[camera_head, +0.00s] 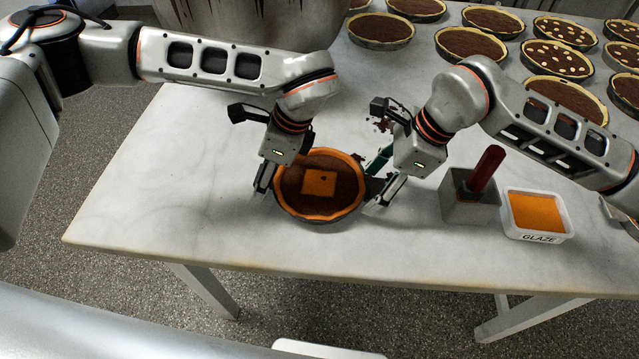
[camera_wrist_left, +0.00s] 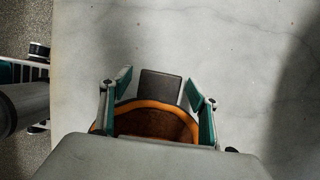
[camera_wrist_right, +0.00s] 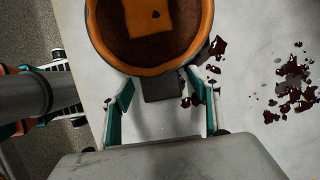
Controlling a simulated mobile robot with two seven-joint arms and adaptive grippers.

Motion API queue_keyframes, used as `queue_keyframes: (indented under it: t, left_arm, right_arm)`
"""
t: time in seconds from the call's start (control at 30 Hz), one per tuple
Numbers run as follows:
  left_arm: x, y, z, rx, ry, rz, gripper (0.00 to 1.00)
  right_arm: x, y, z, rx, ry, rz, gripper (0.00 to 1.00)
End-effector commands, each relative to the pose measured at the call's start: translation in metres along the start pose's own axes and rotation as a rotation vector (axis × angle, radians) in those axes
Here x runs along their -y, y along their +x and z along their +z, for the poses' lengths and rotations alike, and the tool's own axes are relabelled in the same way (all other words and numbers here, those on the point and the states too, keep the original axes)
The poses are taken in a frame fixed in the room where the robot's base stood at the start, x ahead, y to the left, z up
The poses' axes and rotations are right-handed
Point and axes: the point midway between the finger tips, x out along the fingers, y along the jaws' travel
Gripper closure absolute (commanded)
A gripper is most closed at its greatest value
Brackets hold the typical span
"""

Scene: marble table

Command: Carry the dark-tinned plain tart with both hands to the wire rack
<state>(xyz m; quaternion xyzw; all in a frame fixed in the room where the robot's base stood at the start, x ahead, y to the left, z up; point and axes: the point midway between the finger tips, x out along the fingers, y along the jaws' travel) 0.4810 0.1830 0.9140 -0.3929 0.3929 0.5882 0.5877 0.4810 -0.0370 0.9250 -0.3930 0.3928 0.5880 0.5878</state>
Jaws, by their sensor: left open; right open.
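A tart (camera_head: 320,186) in a dark tin, with an orange rim and a square orange patch on its brown filling, sits on the marble table. It also shows in the left wrist view (camera_wrist_left: 158,122) and in the right wrist view (camera_wrist_right: 150,45). My left gripper (camera_head: 264,183) is open at the tart's left side, and my right gripper (camera_head: 378,200) is open at its right side. In both wrist views a dark grey square shows between the fingers; I cannot tell what it is. Contact with the tin is unclear. No wire rack is visible.
A grey holder (camera_head: 470,208) with a dark red handle and a white glaze tub (camera_head: 537,216) stand right of my right gripper. Dark red shards or splatter (camera_wrist_right: 292,95) lie on the table nearby. Several tarts (camera_head: 470,43) fill the back right. The table's left part is clear.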

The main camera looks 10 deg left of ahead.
Motion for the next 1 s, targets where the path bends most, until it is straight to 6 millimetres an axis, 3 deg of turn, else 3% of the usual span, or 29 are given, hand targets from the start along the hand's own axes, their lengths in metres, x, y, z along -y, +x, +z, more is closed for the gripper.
queue_keyframes:
  t: [0.23,0.47,1.0]
  left_arm:
    - [0.000,0.000,0.000,0.000,0.000,0.000,0.42]
    - [0.000,0.000,0.000,0.000,0.000,0.000,1.00]
    - [0.001,-0.010,0.004,0.000,-0.002,-0.004,1.00]
  right_arm:
    - [0.000,0.000,0.000,0.000,0.000,0.000,0.42]
    - [0.000,0.000,0.000,0.000,0.000,0.000,1.00]
    - [0.001,-0.010,0.004,0.001,-0.001,-0.004,1.00]
